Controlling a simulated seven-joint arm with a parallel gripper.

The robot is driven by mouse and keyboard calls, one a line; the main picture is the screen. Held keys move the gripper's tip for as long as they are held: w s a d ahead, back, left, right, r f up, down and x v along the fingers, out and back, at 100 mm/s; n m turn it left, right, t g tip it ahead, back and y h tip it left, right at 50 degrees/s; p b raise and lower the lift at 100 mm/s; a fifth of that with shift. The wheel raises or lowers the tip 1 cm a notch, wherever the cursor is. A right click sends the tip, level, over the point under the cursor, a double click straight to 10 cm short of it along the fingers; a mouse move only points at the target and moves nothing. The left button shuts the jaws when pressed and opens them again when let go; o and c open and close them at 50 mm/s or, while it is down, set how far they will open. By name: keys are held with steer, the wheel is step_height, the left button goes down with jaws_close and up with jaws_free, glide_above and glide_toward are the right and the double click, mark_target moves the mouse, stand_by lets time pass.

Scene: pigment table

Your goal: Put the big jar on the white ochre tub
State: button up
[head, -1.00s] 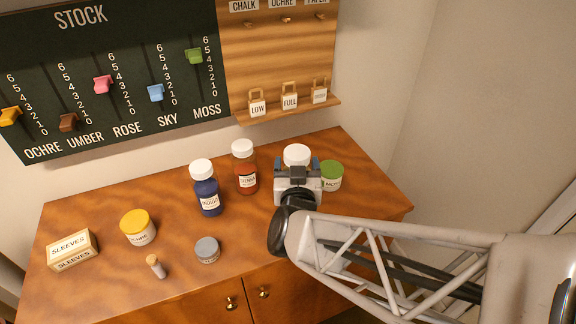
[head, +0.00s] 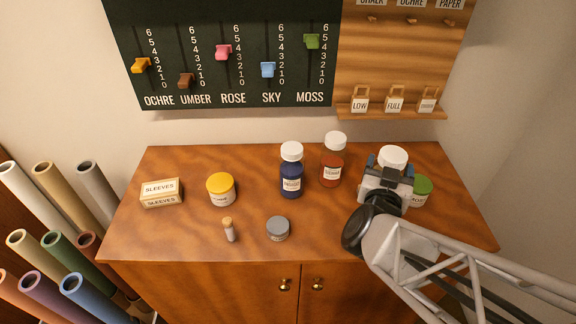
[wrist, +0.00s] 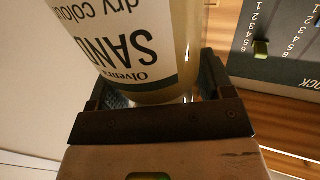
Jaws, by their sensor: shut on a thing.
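A jar with a white lid (head: 393,157) stands at the right of the cabinet top, mostly hidden behind my gripper. In the wrist view the jar (wrist: 135,40) fills the upper middle, and its label reads "SAND". My gripper (head: 386,182) is shut on this jar, with a finger on each side of it. I cannot tell whether its base touches the wood. A white tub with a yellow lid (head: 221,189) stands upright at the left of the cabinet top, well apart from my gripper. Its label is too small to read surely. Its lid is bare.
A blue jar (head: 291,172) and a red-brown jar (head: 332,162) stand between the tub and my gripper. A green-lidded tub (head: 422,187) is close at my gripper's right. A grey tub (head: 278,229), a corked vial (head: 229,231) and a sleeves box (head: 161,193) stand on the cabinet top (head: 180,240).

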steer(key=shift+a, duration=0.1)
steer(key=shift+w+a+r, duration=0.1)
steer(key=shift+w+a, duration=0.15)
steer(key=shift+a, duration=0.35)
steer(key=s+a+r+n+t+y, duration=0.1)
steer(key=a+n+y, duration=0.5)
steer(key=a, duration=2.4)
steer(key=shift+s+r+y, duration=0.45)
steer(key=shift+s+y, duration=0.1)
steer(key=shift+y, duration=1.25)
steer(key=shift+w+a, duration=0.1)
steer(key=w+a, duration=0.2)
steer(key=w, duration=0.2)
steer(key=w+a+f, duration=0.1)
steer(key=w+a, duration=0.2)
steer(key=w, duration=0.1)
steer(key=w+a, duration=0.3)
steer(key=w, duration=0.1)
steer(key=shift+w+f, duration=0.2)
steer(key=shift+w, duration=0.1)
